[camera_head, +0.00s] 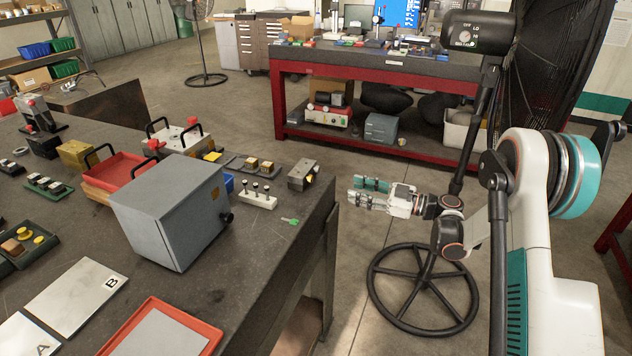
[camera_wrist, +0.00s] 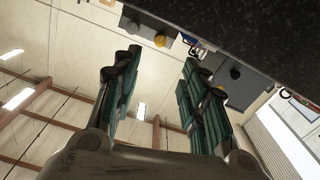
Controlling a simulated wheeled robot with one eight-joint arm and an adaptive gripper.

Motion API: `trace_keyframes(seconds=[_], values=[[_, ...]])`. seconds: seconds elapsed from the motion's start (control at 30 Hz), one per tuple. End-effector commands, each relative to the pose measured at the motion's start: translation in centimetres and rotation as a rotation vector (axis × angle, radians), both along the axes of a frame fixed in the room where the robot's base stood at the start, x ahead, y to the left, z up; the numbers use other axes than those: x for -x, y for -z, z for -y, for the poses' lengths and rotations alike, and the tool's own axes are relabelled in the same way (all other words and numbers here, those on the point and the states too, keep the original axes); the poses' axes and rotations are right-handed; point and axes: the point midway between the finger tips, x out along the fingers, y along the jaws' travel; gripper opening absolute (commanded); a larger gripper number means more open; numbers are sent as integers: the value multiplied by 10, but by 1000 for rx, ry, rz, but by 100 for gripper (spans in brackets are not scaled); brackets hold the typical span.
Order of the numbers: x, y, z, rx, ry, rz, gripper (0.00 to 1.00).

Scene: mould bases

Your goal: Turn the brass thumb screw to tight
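A small grey block (camera_head: 300,172) stands near the right edge of the dark workbench (camera_head: 250,290). It bears a small yellow knob (camera_head: 310,179) on its right side, which looks like the brass thumb screw. A yellow round knob (camera_wrist: 160,40) also shows near the top of the wrist view, by a grey block (camera_wrist: 133,25). How tight the screw is cannot be told. My gripper (camera_head: 352,190) hangs past the bench's right edge, to the right of the block and apart from it. In the wrist view its two teal fingers (camera_wrist: 158,68) are spread with nothing between them.
A grey box (camera_head: 165,210) and a red tray (camera_head: 120,168) stand left of the block. A white holder with pins (camera_head: 257,198) and a green key-like piece (camera_head: 290,221) lie near it. A black pedestal fan (camera_head: 425,285) stands on the floor by my arm.

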Motion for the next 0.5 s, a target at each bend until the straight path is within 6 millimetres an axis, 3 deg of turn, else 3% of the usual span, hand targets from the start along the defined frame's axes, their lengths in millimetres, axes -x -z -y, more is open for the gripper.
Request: trace_keyframes(seconds=[0.5], values=[[-31, 2, -89, 1, -4, -2, 40]])
